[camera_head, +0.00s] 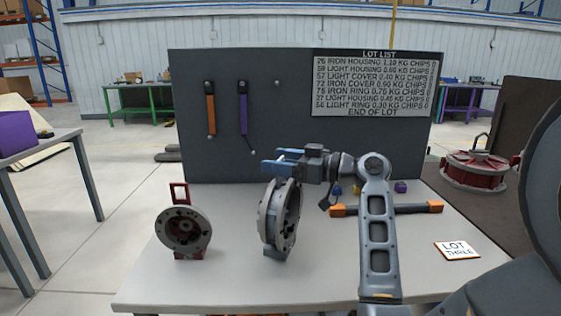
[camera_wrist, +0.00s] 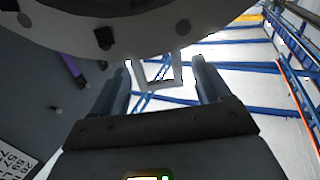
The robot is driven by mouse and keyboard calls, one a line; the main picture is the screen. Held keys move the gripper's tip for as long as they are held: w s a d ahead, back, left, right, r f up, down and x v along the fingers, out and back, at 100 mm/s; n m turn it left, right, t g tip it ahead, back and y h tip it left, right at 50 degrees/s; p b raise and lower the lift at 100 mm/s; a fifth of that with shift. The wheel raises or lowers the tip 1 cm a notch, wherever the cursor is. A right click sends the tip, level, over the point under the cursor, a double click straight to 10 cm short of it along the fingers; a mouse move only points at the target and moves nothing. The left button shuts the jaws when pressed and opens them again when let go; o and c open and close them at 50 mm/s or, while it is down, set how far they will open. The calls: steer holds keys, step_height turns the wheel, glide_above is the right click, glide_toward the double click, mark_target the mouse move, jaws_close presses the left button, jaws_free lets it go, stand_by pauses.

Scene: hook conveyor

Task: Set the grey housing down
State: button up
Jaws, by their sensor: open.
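The grey housing (camera_head: 280,217), a thick round disc with holes round its rim, stands upright on a small dark foot (camera_head: 276,253) in the middle of the table. It is turned nearly edge-on. My gripper (camera_head: 275,162) is just over its top, with blue fingers pointing left. In the wrist view the two fingers (camera_wrist: 162,75) are apart. A pale square loop (camera_wrist: 158,70) shows between them, apart from both, and the housing's holed rim (camera_wrist: 130,22) fills the top. I cannot tell whether the loop lies fully between the fingertips.
A smaller dark disc part with a red frame (camera_head: 183,228) stands on the table (camera_head: 220,285) to the left. An orange-ended bar (camera_head: 387,209), small coloured blocks (camera_head: 400,187) and a lot card (camera_head: 457,250) lie right. A dark board (camera_head: 240,75) stands behind. The front table is clear.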

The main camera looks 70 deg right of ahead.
steer(key=s+b, duration=0.1)
steer(key=s, duration=1.1)
steer(key=shift+b, duration=0.35)
steer(key=shift+r, duration=0.1)
